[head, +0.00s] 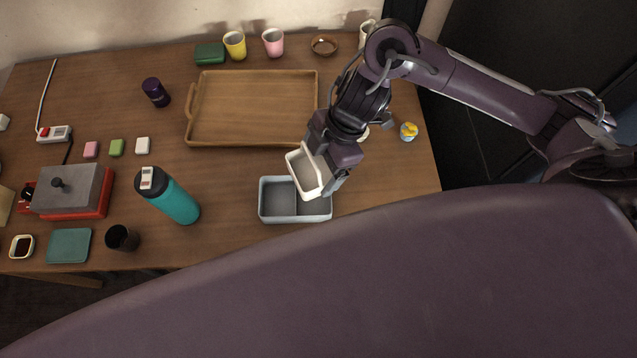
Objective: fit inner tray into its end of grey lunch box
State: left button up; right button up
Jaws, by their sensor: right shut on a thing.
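The grey lunch box (279,201) stands open on the table, in front of the wooden tray. A divider line runs across its inside and its left part is empty. My right gripper (321,168) is shut on the white inner tray (303,172). The inner tray is tilted and sits over the right end of the box, hiding part of that end. I cannot tell whether the tray touches the box. My left gripper is not in view.
A red and grey appliance (76,192) and a dark cup (122,238) are farther left. The table right of the box is clear.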

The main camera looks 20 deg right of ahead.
notch_tip(320, 180, down, 9)
dwell(0.4)
jog(key=shift+f+b, duration=0.4)
jog(key=shift+f, duration=0.25)
jog(key=o, duration=0.8)
jog(key=v, duration=0.8)
jog(key=p+v, duration=0.1)
jog(key=v, duration=0.4)
jog(key=shift+a+r, duration=0.2)
jog(key=shift+a, duration=0.05)
jog(key=shift+s, duration=0.1)
